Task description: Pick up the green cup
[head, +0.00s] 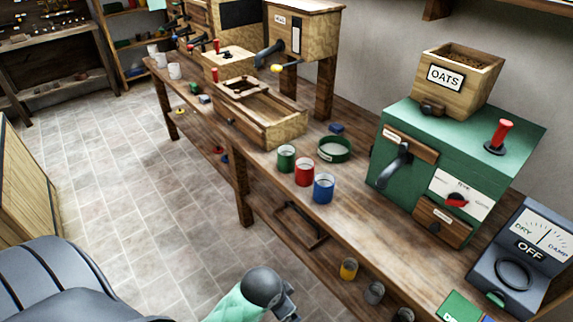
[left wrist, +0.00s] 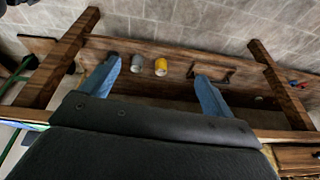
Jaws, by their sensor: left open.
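The green cup (head: 286,159) stands upright on the workbench (head: 345,222) near its front edge. It is at the left end of a row with a red cup (head: 304,172) and a blue cup (head: 324,188). My left gripper (head: 288,303) is low at the bottom of the head view, in front of the bench and well apart from the green cup. In the left wrist view its two blue fingers (left wrist: 157,70) are spread with nothing held between them. The green cup does not show in that view. My right gripper is not in view.
A green sieve-like ring (head: 334,149) lies just behind the cups. A wooden trough (head: 265,118) is to their left, and a green OATS machine (head: 450,155) to their right. A yellow cup (left wrist: 161,67) and grey cup (left wrist: 136,63) stand on the lower shelf. Tiled floor at left is clear.

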